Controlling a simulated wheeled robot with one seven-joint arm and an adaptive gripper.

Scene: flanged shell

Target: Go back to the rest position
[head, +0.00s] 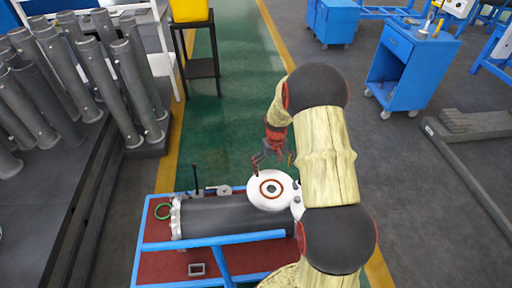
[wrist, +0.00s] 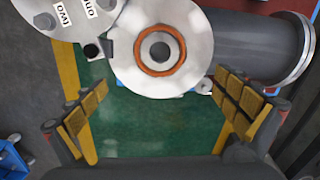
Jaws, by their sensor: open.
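My gripper (head: 274,157) is open and empty in the head view, just above and behind a white round flange plate with an orange-brown ring and a dark centre hole (head: 284,189). In the wrist view my gripper (wrist: 160,92) has its two padded fingers spread wide, with the flange plate (wrist: 190,75) ahead between and beyond them, and nothing is held. The dark grey cylindrical shell (head: 220,217) lies on its side on a blue-framed cart with a red top (head: 160,262). It also shows in the wrist view (wrist: 255,45). My arm hides part of the cart's right side.
A plate labelled "one" and "two" (wrist: 75,38) is at the wrist view's upper left. Grey pipes (head: 120,90) stand at left; a blue cabinet (head: 408,62) stands at right.

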